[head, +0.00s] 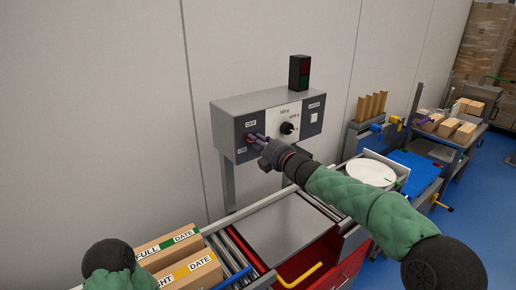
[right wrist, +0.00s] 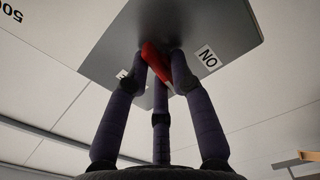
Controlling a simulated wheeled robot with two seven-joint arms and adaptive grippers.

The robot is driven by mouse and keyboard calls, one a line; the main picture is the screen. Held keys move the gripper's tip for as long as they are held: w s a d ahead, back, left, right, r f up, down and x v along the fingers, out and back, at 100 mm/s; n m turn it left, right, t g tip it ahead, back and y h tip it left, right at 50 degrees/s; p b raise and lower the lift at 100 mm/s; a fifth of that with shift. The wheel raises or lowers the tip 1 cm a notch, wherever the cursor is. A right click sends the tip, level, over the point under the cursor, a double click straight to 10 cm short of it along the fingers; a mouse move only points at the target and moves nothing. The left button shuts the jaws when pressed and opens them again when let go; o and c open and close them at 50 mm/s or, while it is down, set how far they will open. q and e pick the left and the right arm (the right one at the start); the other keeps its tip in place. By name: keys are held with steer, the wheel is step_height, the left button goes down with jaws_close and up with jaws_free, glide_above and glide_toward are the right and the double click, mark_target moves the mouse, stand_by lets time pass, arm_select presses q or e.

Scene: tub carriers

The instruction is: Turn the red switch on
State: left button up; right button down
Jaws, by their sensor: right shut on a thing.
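The red switch (right wrist: 155,62) is a small red lever on a grey plate in the right wrist view. An ON label (right wrist: 208,57) is to its right and another label, mostly hidden by a finger, is to its left. In the head view the switch is on the left of the grey control box's front, between an OFF label (head: 250,124) and an ON label (head: 241,150), largely covered by my gripper. My right gripper (head: 256,139) is shut on the switch, its dark fingers around the lever. Which position the lever is in cannot be told. My left gripper is out of view.
The grey control box (head: 225,128) also carries a black dial (head: 288,128) and a red-green signal lamp (head: 299,73). Below are a roller conveyor (head: 233,252), a flat metal plate (head: 285,225) and cardboard boxes (head: 190,276). A round white plate (head: 369,172) stands right, beyond my right forearm.

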steer(key=shift+a+f+n+b, duration=0.2)
steer(key=shift+f+n+b, duration=0.45)
steer(key=shift+n, duration=0.45)
steer(key=c, duration=1.2)
jaws_free()
steer(key=shift+o, duration=0.2)
steer(key=shift+s+d+r, duration=0.1)
steer(key=shift+r, duration=0.05)
steer(key=v, duration=1.2)
steer(key=shift+r, duration=0.25)
steer(key=shift+d, duration=0.1)
